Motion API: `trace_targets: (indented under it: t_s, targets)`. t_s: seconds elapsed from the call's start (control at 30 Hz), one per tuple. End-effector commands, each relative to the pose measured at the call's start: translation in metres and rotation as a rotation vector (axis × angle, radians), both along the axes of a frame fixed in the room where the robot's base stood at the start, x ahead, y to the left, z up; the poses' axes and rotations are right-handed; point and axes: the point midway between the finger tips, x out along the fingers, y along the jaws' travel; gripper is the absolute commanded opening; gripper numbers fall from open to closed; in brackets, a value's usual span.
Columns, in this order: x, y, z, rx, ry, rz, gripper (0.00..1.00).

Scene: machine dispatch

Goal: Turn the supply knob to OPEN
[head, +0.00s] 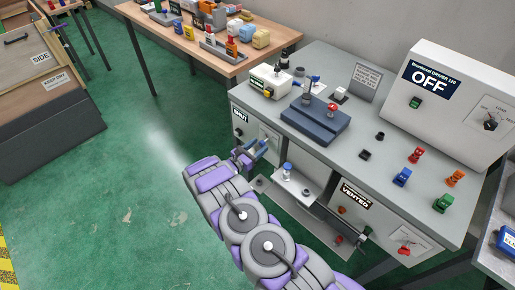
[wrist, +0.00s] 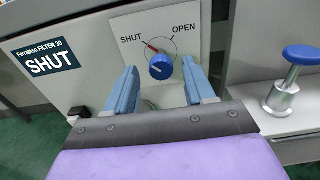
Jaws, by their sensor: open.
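The supply knob (wrist: 161,67) is blue, on a pale plate (wrist: 133,31) marked SHUT at left and OPEN at right. A red pointer mark (wrist: 151,46) lies toward SHUT. A dark label (wrist: 49,61) left of it reads Ferralloo FILTER 30 SHUT, the first word hard to read. My gripper (wrist: 162,82) is open, its two blue fingers on either side of the knob in the picture. I cannot tell whether they touch it. In the head view my gripper (head: 249,153) is at the bench front, beside the SHUT label (head: 240,115), and the knob is hidden.
A blue-topped post (wrist: 293,74) stands on a ledge right of my gripper. A grey bench (head: 385,155) carries a control box (head: 455,105) reading OFF, a blue block (head: 315,122) and several coloured knobs. A wooden table (head: 220,60) stands behind.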

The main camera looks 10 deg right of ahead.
Motion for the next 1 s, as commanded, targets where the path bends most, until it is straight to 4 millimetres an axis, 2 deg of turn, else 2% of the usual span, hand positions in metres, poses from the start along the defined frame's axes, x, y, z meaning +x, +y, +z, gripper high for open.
trace_targets:
  t_s: [0.33,0.9,1.0]
  targets:
    - [0.0018,-0.0034,0.0003,-0.001,0.0,-0.001,0.54]
    - [0.0022,-0.0027,0.0002,-0.001,0.0,0.0,0.0]
    - [0.0024,-0.0026,0.0003,-0.001,-0.001,0.0,0.0]
